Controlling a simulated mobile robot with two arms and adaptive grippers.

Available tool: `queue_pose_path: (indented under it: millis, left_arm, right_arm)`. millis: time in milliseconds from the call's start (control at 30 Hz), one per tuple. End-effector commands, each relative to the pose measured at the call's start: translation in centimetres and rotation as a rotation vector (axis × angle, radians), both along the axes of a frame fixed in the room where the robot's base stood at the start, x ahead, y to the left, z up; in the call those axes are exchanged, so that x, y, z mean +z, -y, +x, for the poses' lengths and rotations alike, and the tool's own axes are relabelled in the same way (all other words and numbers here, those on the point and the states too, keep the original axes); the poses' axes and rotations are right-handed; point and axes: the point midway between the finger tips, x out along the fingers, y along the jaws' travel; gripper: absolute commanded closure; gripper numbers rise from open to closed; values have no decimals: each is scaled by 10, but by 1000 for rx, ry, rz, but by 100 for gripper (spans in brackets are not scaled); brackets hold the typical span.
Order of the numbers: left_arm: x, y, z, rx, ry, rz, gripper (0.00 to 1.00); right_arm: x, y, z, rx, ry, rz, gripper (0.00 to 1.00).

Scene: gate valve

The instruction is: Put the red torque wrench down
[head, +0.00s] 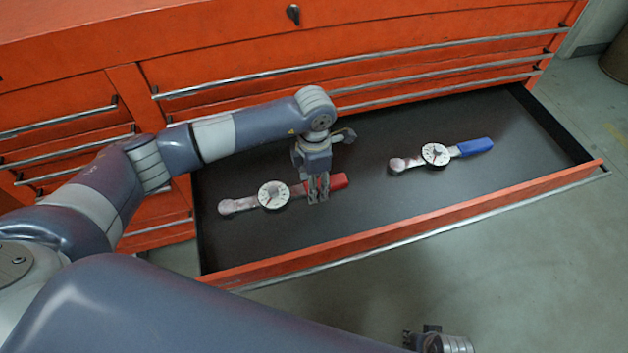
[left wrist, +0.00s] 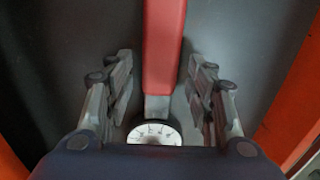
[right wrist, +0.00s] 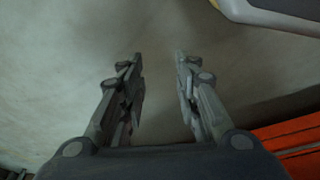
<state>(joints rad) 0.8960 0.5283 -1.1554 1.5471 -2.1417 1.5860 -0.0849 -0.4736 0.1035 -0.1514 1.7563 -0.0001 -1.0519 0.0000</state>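The red torque wrench (head: 273,194) lies in the open drawer, on the left part of its dark floor, with its round dial face up and its red handle to the right. My left gripper (head: 318,194) is over the red handle. In the left wrist view the red handle (left wrist: 163,50) runs between the two fingers (left wrist: 160,85), with a gap on both sides, so the gripper is open and not gripping. The dial (left wrist: 154,133) is partly hidden by the gripper body. My right gripper (right wrist: 158,65) is open and empty above the floor, outside the drawer.
A blue-handled torque wrench (head: 436,154) lies in the right part of the drawer. The drawer's orange front edge (head: 420,221) and the red cabinet (head: 210,50) bound the space. The dark drawer floor (head: 362,205) between the wrenches is clear.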

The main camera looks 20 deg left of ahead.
Motion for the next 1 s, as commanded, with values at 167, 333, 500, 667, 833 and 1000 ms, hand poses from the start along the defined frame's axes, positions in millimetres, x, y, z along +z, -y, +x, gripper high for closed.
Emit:
queue_pose_path:
  millis: [167,333,500,667,833,1000]
  left_arm:
    - [0,0,0,0,0,0,50]
    - [6,0,1,0,3,-1,50]
    - [36,0,2,-2,6,-1,50]
    - [72,0,2,-2,6,-1,50]
    - [102,0,1,-1,4,0,50]
    - [118,0,0,0,1,1,50]
  right_arm:
    - [0,1,-1,0,-2,0,70]
    - [1,1,-1,0,2,-1,70]
    - [-13,4,-3,2,-5,-6,70]
    - [-25,3,-9,3,-12,-4,70]
    - [-33,3,-13,5,-16,-4,70]
    - [-38,3,-16,5,-19,-4,70]
